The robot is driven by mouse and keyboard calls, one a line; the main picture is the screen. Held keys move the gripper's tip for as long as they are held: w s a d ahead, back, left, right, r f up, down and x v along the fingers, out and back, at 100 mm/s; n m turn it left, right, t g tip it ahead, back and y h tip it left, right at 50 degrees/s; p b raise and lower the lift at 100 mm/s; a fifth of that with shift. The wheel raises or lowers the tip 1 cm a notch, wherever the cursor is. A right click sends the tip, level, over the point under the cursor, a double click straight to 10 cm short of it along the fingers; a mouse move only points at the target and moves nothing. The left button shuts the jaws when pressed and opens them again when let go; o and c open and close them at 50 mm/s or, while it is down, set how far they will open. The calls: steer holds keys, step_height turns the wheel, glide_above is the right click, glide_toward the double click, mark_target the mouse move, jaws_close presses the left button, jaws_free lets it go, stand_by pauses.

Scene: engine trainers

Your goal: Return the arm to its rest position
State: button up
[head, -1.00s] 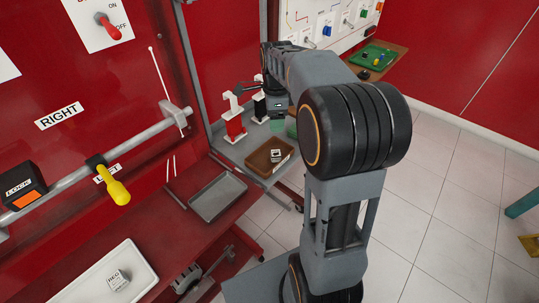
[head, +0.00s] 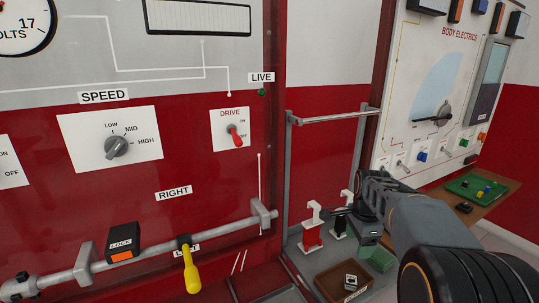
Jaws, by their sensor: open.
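My arm (head: 425,222) reaches in from the lower right corner of the head view, grey with a large black joint.
A brown tray (head: 325,275) holding a small block (head: 351,282) and a green container (head: 378,258) lie below the gripper. A rail with a yellow lever (head: 190,270) and a lock box (head: 123,241) is at left. A green tray (head: 470,186) stands at right.

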steer(key=s+a+r+n+t+p, duration=0.1)
steer(key=s+a+r+n+p, duration=0.3)
steer(key=s+n+p, duration=0.2)
steer(key=s+a+r+n+t+p, duration=0.2)
steer(key=s+a+r+n+p, duration=0.3)
steer(key=s+n, duration=0.5)
steer(key=shift+s+a+r+n+p, duration=0.2)
steer(key=shift+a+r+n+p, duration=0.1)
steer(key=shift+n+p, duration=0.5)
